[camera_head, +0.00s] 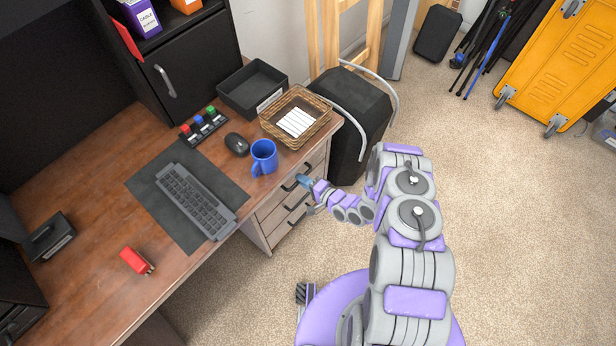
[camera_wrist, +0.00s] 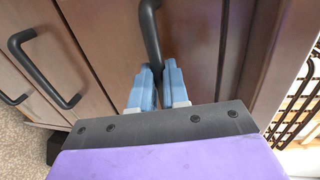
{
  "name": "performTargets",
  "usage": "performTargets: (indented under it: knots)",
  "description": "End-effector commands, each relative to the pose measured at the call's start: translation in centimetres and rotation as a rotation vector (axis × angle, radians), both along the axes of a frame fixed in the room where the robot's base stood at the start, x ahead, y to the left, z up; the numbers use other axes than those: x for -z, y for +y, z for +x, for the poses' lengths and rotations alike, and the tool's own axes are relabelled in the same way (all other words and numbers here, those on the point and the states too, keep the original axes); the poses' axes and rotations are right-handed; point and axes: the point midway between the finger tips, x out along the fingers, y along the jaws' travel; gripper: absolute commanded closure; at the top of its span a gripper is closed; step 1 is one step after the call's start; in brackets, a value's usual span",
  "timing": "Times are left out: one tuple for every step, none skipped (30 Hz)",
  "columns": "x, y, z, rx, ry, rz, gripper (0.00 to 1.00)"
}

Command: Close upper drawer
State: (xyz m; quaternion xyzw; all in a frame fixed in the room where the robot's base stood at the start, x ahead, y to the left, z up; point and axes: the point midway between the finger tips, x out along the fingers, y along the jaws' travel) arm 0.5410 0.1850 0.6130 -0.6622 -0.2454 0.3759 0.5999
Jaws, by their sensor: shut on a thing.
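The desk's drawer unit has a stack of light wooden drawers with dark bar handles. The upper drawer (camera_head: 283,188) is just under the desk top; it looks flush or nearly so with the front, but I cannot tell exactly. My gripper (camera_head: 305,181) is at the upper drawer's front, with my arm reaching in from the right. In the wrist view, the blue fingertips (camera_wrist: 160,84) are shut on the dark upper drawer handle (camera_wrist: 150,30). The fingers hide part of that handle. Two lower drawer handles also show at the left of the wrist view.
A blue mug (camera_head: 264,157) and a wicker basket (camera_head: 322,122) stand on the desk top near the edge above the drawers. A black bin (camera_head: 350,115) stands beside the desk, close behind my gripper. The carpet (camera_head: 490,220) to the right is clear.

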Motion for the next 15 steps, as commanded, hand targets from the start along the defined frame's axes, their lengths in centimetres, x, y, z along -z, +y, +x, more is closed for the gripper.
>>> performTargets:
  knots:
    - [0.20,-0.29,0.12,0.008,0.003,-0.003,1.00]
    - [0.19,-0.29,0.12,0.008,0.003,-0.003,0.83]
    - [0.20,-0.28,0.13,0.008,0.003,-0.003,0.79]
    - [0.21,-0.28,0.15,0.008,0.003,-0.003,0.77]
    - [0.21,-0.28,0.15,0.007,0.003,-0.003,0.74]
    - [0.20,-0.27,0.15,0.007,0.002,-0.002,0.70]
    - [0.19,-0.27,0.15,0.007,0.002,-0.002,0.67]
    - [0.17,-0.26,0.14,0.007,0.002,-0.002,0.64]
    - [0.15,-0.26,0.12,0.007,0.001,-0.003,0.60]
    - [0.14,-0.26,0.12,0.007,0.001,-0.002,0.60]
    - [0.13,-0.25,0.12,0.007,0.001,-0.002,0.60]
    - [0.13,-0.25,0.12,0.006,0.001,-0.002,0.60]
    - [0.13,-0.26,0.11,0.006,0.001,-0.002,0.60]
    - [0.12,-0.27,0.12,0.006,0.001,-0.002,0.60]
    - [0.12,-0.27,0.12,0.006,0.001,-0.002,0.60]
